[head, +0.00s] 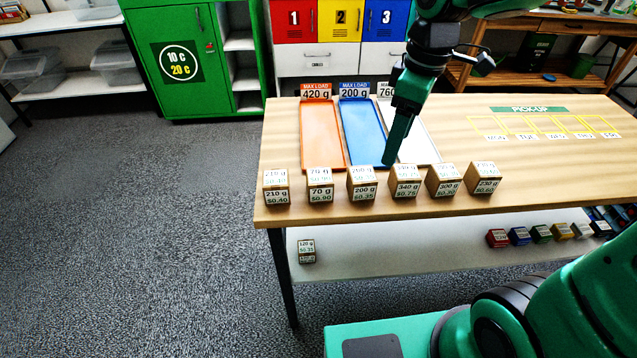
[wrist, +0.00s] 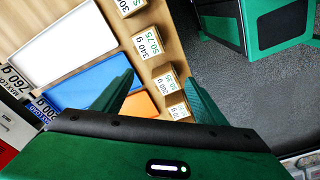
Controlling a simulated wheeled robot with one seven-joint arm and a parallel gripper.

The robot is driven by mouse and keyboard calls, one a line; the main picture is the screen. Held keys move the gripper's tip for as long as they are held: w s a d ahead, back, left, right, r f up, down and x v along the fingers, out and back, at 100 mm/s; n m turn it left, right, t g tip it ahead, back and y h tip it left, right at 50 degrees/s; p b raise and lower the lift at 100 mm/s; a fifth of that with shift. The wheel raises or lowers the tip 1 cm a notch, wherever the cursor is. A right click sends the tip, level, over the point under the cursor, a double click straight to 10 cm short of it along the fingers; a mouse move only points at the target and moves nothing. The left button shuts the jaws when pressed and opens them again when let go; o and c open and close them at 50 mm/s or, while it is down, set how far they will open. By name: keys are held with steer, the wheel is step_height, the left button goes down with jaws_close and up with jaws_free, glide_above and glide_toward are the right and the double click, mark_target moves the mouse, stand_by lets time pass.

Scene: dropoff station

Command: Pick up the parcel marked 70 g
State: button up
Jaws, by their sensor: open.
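The parcel marked 70 g (head: 320,189) is a small brown box with a white label reading 70 g and $0.90. It stands second from the left in a row along the table's front edge, between the 210 g parcel (head: 276,188) and the 200 g parcel (head: 362,185). My gripper (head: 388,162) is above the table by the blue and white trays, up and to the right of the 70 g parcel and apart from it. In the wrist view, my gripper (wrist: 160,77) has its fingers spread and empty. A parcel lower in that view (wrist: 178,109) appears to be the 70 g one, partly hidden.
The 340 g (head: 405,183), 300 g (head: 442,182) and 230 g (head: 484,179) parcels continue the row rightward. Orange (head: 320,130), blue (head: 361,125) and white (head: 421,147) trays lie behind. A 120 g parcel (head: 307,251) sits on the lower shelf (head: 400,255). Table space at right is clear.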

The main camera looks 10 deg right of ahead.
steer(key=a+n, duration=0.2)
steer(key=a, duration=0.2)
steer(key=w+a+n, duration=0.1)
steer(key=a+n, duration=0.1)
steer(key=a, duration=0.2)
steer(key=a+n+y, duration=0.1)
steer(key=a+n, duration=0.1)
steer(key=a, duration=0.3)
steer(key=shift+w+f+n, duration=0.35)
steer(key=shift+n, duration=0.05)
glide_above(320, 175)
steer(key=d, duration=0.1)
step_height(320, 175, down, 4)
steer(key=shift+d+f, duration=0.1)
steer(key=shift+f, duration=0.05)
steer(key=shift+a+f, duration=0.2)
steer(key=shift+f, duration=0.8)
steer(key=shift+a+f, duration=0.2)
steer(key=shift+f, duration=0.75)
steer(key=shift+a+f, duration=0.2)
steer(key=shift+f, duration=0.8)
steer(key=c, duration=1.1)
